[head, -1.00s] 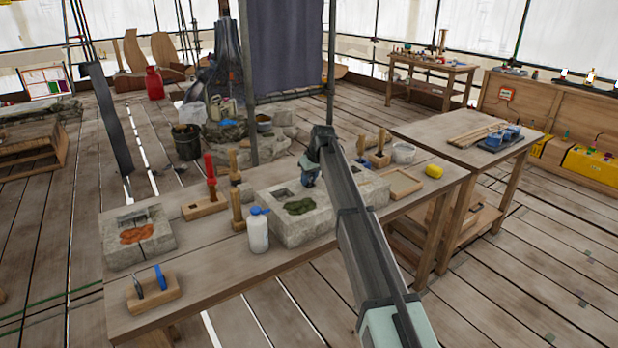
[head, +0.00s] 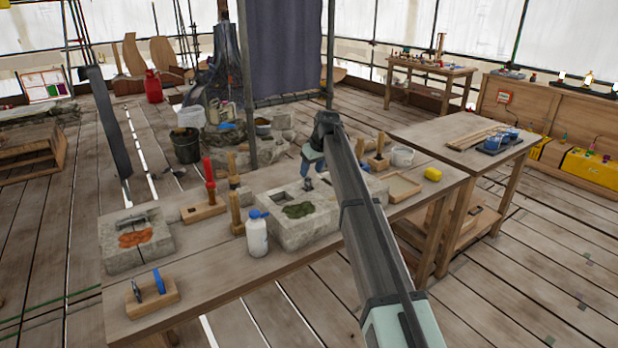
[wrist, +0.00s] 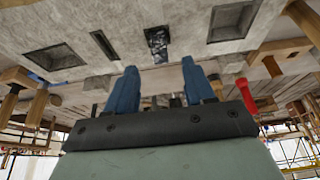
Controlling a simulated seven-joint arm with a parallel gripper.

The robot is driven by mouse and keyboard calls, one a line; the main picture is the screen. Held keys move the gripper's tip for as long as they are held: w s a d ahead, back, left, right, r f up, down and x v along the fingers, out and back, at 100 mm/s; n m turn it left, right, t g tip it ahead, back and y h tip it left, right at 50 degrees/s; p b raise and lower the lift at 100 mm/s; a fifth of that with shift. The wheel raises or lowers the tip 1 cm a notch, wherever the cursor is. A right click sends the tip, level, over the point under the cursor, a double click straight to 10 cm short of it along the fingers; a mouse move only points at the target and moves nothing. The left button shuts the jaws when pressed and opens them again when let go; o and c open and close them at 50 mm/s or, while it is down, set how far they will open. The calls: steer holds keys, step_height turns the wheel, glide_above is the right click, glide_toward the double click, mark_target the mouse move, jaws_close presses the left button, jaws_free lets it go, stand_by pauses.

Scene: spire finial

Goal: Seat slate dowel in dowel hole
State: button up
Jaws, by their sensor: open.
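The slate dowel (wrist: 157,44) shows in the wrist view as a dark, speckled piece at the pale stone block (wrist: 110,30), between two square recesses. It lies just beyond my fingertips. How deep it sits, and the hole around it, I cannot tell. My gripper (wrist: 159,66) is open, its blue fingers spread to either side of the dowel's line, with nothing between them. In the head view my gripper (head: 308,178) is over the stone block (head: 285,228), with a small dark shape (head: 308,185), likely the dowel, beneath it. My arm hides part of the block.
A white bottle with a blue cap (head: 257,236) stands at the block's front left. Wooden-handled tools (head: 236,212) and a red-handled one (head: 210,180) stand behind it. A second stone block (head: 137,235) is at the left. A shallow wooden tray (head: 402,186) lies at the right.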

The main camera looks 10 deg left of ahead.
steer(key=v, duration=0.5)
steer(key=shift+r, duration=0.3)
steer(key=shift+d, duration=0.1)
